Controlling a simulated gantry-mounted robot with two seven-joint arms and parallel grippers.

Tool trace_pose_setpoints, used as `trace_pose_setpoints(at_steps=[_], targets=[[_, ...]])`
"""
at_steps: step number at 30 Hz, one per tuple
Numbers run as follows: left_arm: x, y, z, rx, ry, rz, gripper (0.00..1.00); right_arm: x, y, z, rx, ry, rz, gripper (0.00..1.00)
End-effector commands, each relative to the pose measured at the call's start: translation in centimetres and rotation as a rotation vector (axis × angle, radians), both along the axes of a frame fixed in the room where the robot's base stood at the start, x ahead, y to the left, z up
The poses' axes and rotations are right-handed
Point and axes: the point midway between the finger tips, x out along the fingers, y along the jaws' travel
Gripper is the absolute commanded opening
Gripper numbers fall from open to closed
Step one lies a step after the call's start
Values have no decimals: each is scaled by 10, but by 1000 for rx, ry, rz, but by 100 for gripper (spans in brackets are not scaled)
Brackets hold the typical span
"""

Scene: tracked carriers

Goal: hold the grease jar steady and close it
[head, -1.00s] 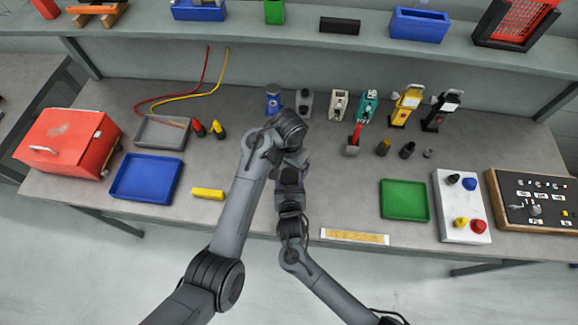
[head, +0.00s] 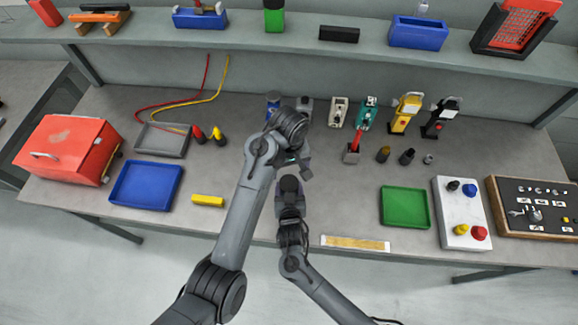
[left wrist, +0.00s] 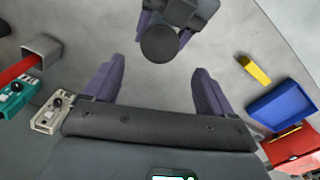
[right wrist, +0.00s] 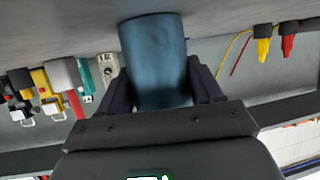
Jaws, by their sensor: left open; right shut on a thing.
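My right gripper (right wrist: 160,85) is shut on a dark blue-grey cylinder, the grease jar (right wrist: 155,45). In the left wrist view the jar shows as a dark round top (left wrist: 160,44) at the right gripper's jaws. I cannot tell whether that top is a lid or how it sits. My left gripper (left wrist: 158,78) is open and empty, its two fingers spread, with the jar's round top beyond and between the fingertips, apart from them. In the head view my arms hide the jar, and the right gripper (head: 289,188) is close below the left wrist.
A blue can (head: 272,103) and several tools stand along the back of the bench.

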Motion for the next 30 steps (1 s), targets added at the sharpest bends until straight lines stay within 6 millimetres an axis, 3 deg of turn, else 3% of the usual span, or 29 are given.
trace_pose_setpoints(at_steps=[11,24,30], targets=[[0,1,-7,1,0,-2,85,0,0,0,0,1,-1,0],[0,1,-61,3,2,-4,85,0,0,0,0,1,-1,0],[0,0,-76,1,0,-4,85,0,0,0,0,1,-1,0]])
